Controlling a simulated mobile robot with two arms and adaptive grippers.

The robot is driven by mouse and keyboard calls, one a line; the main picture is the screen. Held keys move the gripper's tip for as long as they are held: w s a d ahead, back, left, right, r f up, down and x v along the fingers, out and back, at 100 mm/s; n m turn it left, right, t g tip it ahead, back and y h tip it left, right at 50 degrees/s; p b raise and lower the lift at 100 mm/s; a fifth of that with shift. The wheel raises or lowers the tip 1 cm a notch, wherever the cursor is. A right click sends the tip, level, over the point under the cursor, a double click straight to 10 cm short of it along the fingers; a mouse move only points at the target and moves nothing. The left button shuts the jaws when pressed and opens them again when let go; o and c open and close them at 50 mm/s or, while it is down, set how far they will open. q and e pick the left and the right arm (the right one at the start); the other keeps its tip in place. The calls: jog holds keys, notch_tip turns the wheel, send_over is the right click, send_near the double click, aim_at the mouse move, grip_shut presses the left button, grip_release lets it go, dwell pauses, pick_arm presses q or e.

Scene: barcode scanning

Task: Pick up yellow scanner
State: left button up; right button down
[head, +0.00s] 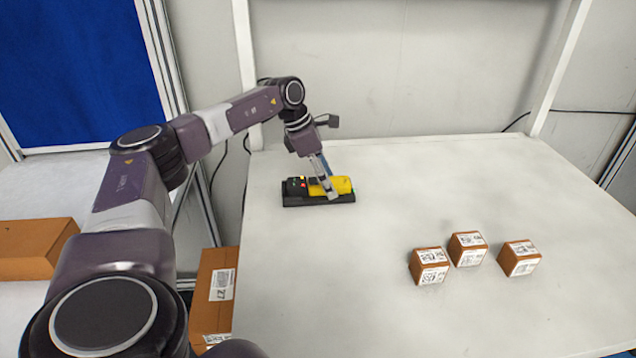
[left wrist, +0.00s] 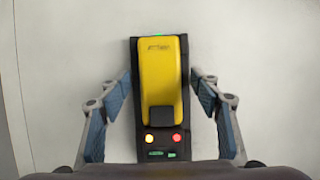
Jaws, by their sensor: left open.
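The yellow scanner (head: 343,185) lies in its black cradle (head: 318,201) on the left part of the white table. It also shows from above in the left wrist view (left wrist: 160,72), its long side running up the picture, with lit indicators on the cradle (left wrist: 172,157) below it. My left gripper (head: 328,188) is over the scanner. In the left wrist view my left gripper (left wrist: 165,90) is open, one finger on each side of the scanner and cradle, with a visible gap on both sides. My right gripper is not in view.
Three small brown boxes with barcode labels, the left (head: 429,265), middle (head: 468,248) and right (head: 519,258), sit on the white table (head: 400,170). Larger cardboard boxes (head: 35,248) (head: 214,290) are at the left. The table between scanner and small boxes is clear.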

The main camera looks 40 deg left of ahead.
pick_arm(q)
jog(key=c, duration=1.5)
jog(key=shift+o, duration=0.2)
jog(key=shift+r, duration=0.15)
